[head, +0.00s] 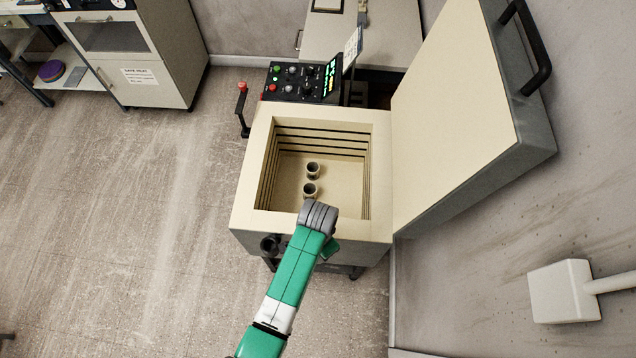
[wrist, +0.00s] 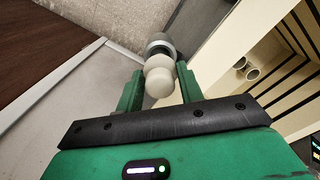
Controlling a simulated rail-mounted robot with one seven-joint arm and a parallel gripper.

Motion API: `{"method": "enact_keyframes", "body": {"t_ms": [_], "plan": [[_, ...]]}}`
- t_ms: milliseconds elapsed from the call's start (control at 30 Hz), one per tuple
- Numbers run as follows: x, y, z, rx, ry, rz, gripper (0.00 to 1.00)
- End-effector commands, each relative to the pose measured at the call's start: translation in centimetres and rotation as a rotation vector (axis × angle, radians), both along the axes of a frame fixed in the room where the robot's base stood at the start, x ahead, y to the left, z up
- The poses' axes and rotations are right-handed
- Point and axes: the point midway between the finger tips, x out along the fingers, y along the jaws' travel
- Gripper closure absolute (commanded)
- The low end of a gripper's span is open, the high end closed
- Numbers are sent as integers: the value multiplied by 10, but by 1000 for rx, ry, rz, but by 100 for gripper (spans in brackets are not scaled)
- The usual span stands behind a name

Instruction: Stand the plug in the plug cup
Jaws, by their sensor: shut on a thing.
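The pale, rounded plug (wrist: 159,82) is between the two green fingers of my gripper (wrist: 158,74) in the wrist view, and the fingers are shut on it. A grey round piece (wrist: 160,45) shows just past the plug; I cannot tell whether it is the plug cup or part of the plug. In the head view a dark round cup-like part (head: 270,245) sits at the kiln's front left, possibly the plug cup. My arm's end is by the kiln's front wall there, and my fingers and the plug are hidden.
The kiln (head: 252,180) stands open, with its lid (head: 455,105) raised on the right. Two small cups (head: 313,168) (head: 310,190) stand inside on its floor. A control box (head: 300,82) is behind it. Open floor (head: 140,220) lies to the left.

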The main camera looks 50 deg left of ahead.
Motion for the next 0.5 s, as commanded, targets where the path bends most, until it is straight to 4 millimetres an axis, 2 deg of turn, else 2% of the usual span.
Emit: {"method": "enact_keyframes", "body": {"t_ms": [500], "plan": [[0, 0, -4, 0, 0, 0, 86]]}}
